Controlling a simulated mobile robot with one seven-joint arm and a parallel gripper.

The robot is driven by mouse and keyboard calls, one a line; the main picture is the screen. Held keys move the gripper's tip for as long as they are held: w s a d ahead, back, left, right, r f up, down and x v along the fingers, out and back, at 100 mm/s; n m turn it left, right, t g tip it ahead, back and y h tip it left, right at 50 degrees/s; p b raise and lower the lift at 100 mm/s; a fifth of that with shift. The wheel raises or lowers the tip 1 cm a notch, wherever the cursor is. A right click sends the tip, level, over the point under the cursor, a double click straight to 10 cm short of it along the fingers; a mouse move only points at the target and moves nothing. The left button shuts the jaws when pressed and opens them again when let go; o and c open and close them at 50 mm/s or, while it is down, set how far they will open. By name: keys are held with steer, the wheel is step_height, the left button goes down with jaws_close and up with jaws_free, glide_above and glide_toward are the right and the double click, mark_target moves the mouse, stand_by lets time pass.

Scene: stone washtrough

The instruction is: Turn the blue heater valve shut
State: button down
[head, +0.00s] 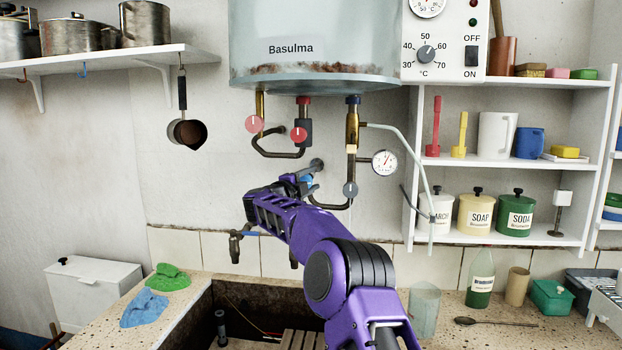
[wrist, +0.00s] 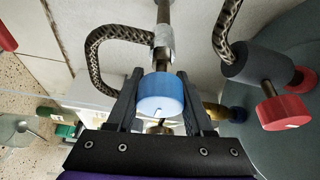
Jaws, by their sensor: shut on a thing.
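The blue heater valve (wrist: 160,95) has a round blue knob on a metal pipe fitting. In the wrist view it sits between the two dark fingers of my gripper (wrist: 160,88), which is shut on it. In the head view my gripper (head: 300,180) is at the wall pipes below the heater, at the far end of my purple arm. A small patch of blue shows there, and my gripper and arm hide most of the valve. I cannot tell from the knob how far it is turned.
The heater tank (head: 315,45) hangs above. Two red valves (head: 253,124) (head: 298,134) are up and left of my gripper; a red knob (wrist: 283,112) shows at right in the wrist view. A gauge (head: 384,162) and shelves (head: 510,165) stand right. The trough (head: 200,310) is below.

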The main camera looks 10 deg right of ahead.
stand_by(0.4)
steer(key=shift+c, duration=1.4)
jaws_free()
steer(key=b+v, duration=0.2)
steer(key=v, duration=1.5)
steer(key=shift+a, duration=0.2)
steer(key=shift+s, duration=0.1)
